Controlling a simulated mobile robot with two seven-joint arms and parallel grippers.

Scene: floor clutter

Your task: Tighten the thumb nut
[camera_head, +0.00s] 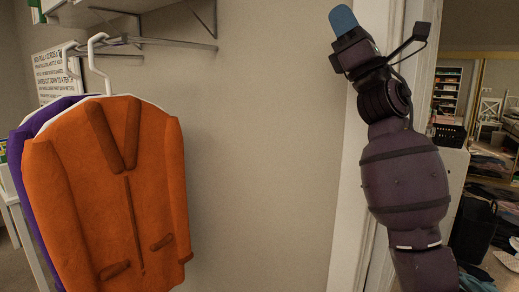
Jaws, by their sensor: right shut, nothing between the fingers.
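No thumb nut can be made out in the head view. My right gripper (343,20) is raised near the top, right of centre, in front of the wall and the white door frame. Its blue fingertips are together, with nothing seen between them. It is well apart from the hanging clothes. My left gripper is not in view.
An orange jacket (115,195) hangs at the left from a white hanger (98,62) on a wall rail (150,42), with a purple garment (38,115) behind it. A printed sign (47,75) is beyond. The doorway at the right shows a cluttered room with a black bin (473,230).

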